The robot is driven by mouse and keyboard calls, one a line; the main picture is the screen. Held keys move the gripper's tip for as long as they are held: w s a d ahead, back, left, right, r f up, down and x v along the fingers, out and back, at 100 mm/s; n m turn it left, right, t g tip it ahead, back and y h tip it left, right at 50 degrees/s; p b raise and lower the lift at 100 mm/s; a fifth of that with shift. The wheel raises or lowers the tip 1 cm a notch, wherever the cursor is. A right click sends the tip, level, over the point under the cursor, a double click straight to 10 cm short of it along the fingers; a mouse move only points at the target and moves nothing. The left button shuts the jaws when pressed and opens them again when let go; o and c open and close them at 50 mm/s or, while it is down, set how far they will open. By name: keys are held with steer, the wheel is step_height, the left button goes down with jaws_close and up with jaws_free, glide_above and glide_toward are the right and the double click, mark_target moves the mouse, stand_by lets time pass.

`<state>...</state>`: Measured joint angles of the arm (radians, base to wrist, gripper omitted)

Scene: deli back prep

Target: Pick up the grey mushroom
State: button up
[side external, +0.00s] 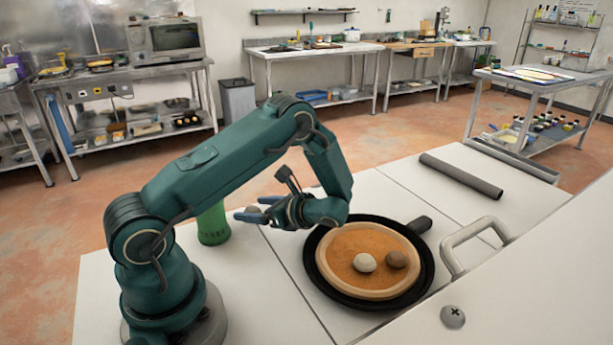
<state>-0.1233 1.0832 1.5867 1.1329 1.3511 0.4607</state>
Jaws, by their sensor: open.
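A pale grey, rounded mushroom-like piece (365,262) lies on an orange-brown round base with a tan rim (340,285), which sits in a black pan (318,290). A darker brown-grey rounded piece (396,259) lies close to its right. Which of the two is the grey mushroom is hard to tell, though the left one looks greyer. My gripper (251,208) is open, its fingers pointing left, above the worktop and to the left of the pan. It is apart from both pieces. The space between the fingers is too small to see clearly.
A green cylinder (213,226) stands behind my arm, near the fingertips. The pan's handle (416,227) points to the back right. A dark grey roller (461,176) lies farther back. A metal handle (478,240) and a sloping white surface (540,270) are at right.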

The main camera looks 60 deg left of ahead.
steer(key=shift+s+a+f, duration=0.25)
steer(key=shift+a+f, duration=0.05)
steer(key=shift+a, duration=0.25)
jaws_close()
steer(key=shift+r, duration=0.1)
